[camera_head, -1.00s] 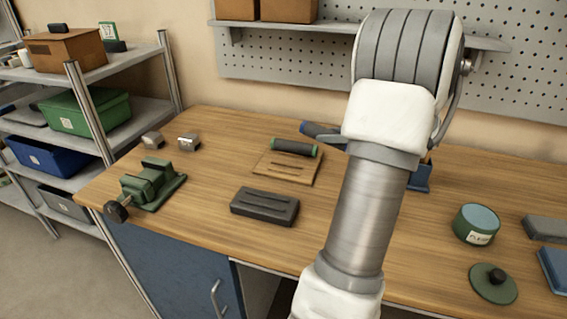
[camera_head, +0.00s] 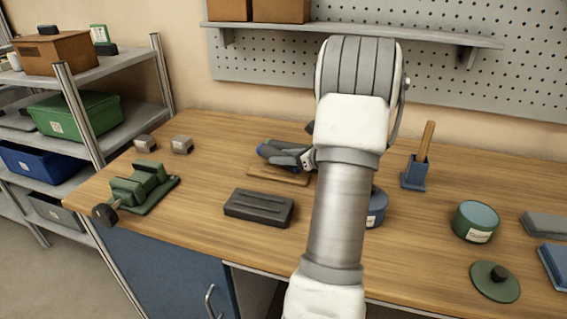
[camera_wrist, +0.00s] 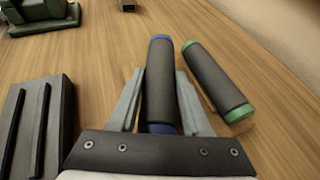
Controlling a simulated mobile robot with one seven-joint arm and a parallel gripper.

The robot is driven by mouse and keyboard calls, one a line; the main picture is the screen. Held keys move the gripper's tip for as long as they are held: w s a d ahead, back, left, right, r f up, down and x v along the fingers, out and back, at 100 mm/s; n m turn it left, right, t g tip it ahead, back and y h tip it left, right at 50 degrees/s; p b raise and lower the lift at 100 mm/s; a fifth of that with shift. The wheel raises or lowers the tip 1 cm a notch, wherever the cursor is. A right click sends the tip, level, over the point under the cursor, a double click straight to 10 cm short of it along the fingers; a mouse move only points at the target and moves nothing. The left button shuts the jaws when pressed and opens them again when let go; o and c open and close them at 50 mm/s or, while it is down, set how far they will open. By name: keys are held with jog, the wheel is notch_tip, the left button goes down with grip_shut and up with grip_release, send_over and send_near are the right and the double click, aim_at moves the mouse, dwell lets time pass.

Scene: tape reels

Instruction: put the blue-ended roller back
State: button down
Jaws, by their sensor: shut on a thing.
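The blue-ended roller (camera_wrist: 160,82), dark with blue ends, lies lengthwise between the two grey fingers of my gripper (camera_wrist: 160,105) in the wrist view. My gripper (camera_head: 291,157) is shut on it. In the head view the roller's blue end (camera_head: 264,151) shows over the back of the wooden board (camera_head: 280,177). The green-ended roller (camera_wrist: 218,82) lies just right of the held one in the wrist view, apart from it. In the head view my gripper hides most of that area. I cannot tell whether the held roller touches the board.
A dark slotted block (camera_head: 259,207) lies in front of the board, and at left in the wrist view (camera_wrist: 38,125). A green vise (camera_head: 140,190) and two small metal blocks stand left. A blue holder (camera_head: 414,173) with a wooden handle and a green tin (camera_head: 475,221) stand right.

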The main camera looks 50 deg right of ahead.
jog(key=shift+f, duration=0.6)
jog(key=shift+f+b, duration=0.3)
jog(key=shift+f, duration=0.05)
jog(key=shift+c, duration=1.8)
grip_release()
jog(key=shift+r, duration=0.15)
jog(key=shift+r+p, duration=0.2)
jog(key=shift+p, duration=0.15)
jog(key=p+v, duration=0.1)
jog(key=v, duration=1.1)
